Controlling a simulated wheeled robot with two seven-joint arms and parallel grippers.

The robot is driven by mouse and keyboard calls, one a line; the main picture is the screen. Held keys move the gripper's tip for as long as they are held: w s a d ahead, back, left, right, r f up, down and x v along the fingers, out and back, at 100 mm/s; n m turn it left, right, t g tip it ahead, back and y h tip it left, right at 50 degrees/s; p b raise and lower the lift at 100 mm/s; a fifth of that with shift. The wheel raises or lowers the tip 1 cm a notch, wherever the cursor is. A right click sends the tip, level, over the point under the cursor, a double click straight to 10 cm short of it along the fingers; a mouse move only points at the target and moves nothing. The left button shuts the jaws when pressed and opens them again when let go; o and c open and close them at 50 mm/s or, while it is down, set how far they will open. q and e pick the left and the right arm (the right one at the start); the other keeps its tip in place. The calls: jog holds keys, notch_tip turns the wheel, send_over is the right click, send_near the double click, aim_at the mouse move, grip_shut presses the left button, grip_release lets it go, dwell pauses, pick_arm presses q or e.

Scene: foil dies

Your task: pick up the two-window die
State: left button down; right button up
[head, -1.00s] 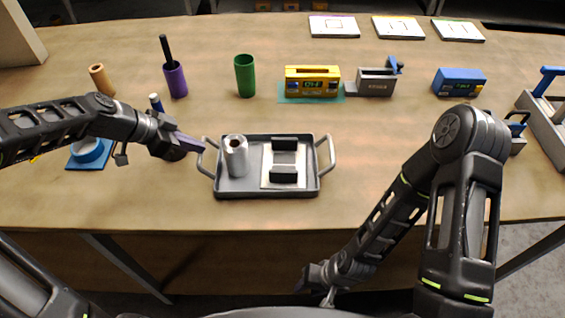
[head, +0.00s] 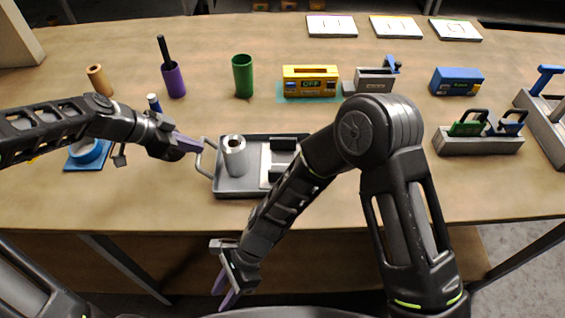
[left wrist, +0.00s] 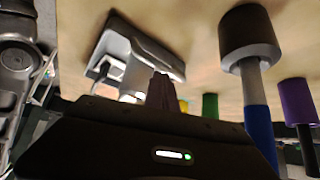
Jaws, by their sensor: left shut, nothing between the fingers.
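The tray (head: 232,189) holds a foil roll (head: 234,158); my right arm hides its right part. Behind stand a purple cup (head: 174,84), a green cup (head: 243,77), a yellow machine (head: 311,82), a grey device (head: 374,80) and a blue box (head: 457,82). Picture cards (head: 332,26) lie at the back.

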notch_tip(320, 180, up, 8)
jog(key=w+a+f+n+y, duration=0.1)
jog(key=w+a+n, duration=0.1)
jog(key=a, duration=0.1)
jog(key=w+d+r, duration=0.1)
jog(key=w+r, duration=0.1)
jog(key=w+d+r+m+t+y, duration=0.1)
jog(key=w+d+r, duration=0.1)
jog(key=w, duration=0.1)
jog(key=w+d+r+m+y, duration=0.1)
jog(key=w+r, duration=0.2)
jog(key=shift+w+d+t, duration=0.15)
jog(key=shift+w+t, duration=0.1)
jog(key=shift+t, duration=0.05)
notch_tip(320, 180, up, 14)
jog(key=m+t+h, duration=0.4)
jog(key=m+h, duration=0.1)
jog(key=h, duration=0.4)
send_over(283, 170)
jog(key=shift+f, duration=0.1)
notch_tip(283, 170, down, 7)
jog(key=shift+r, duration=0.15)
